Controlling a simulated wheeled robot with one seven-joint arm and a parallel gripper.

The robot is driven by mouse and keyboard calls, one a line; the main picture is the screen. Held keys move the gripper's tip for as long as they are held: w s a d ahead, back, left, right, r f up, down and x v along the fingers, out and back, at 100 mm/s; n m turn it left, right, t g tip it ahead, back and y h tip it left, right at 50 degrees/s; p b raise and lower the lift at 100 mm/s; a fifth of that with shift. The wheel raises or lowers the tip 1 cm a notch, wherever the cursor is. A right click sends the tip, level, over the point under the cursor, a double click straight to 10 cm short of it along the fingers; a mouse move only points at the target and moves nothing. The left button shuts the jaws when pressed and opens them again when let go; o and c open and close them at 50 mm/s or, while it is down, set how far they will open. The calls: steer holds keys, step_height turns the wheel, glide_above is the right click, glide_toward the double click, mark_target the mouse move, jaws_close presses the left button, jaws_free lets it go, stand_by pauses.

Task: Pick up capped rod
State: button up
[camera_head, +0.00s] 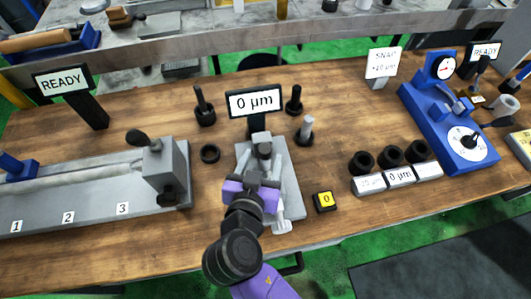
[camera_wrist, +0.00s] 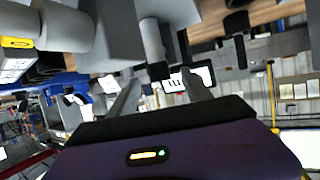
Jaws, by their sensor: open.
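My gripper (camera_head: 252,182), on a purple wrist, is over the grey fixture (camera_head: 287,180) in the middle of the bench. In the wrist view its two grey fingers (camera_wrist: 162,95) are spread apart. A grey rod with a black end (camera_wrist: 152,42) shows ahead, in line with the gap between the fingers; contact cannot be told. It may be the capped rod, but the head view does not settle this. A light rod in a black base (camera_head: 306,131) stands upright right of the fixture. Two dark upright rods (camera_head: 204,106) (camera_head: 295,101) stand farther back.
A "0 µm" display (camera_head: 252,102) stands behind the fixture. A long grey machine bed (camera_head: 90,195) lies left, with a black ring (camera_head: 209,153) between. A yellow-topped button (camera_head: 325,201), black rings on labelled blocks (camera_head: 391,157) and a blue gauge stand (camera_head: 448,125) are right.

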mark_target(265, 150)
steer(key=shift+x, duration=1.4)
steer(key=shift+c, duration=0.4)
jaws_close()
steer(key=shift+r, duration=0.1)
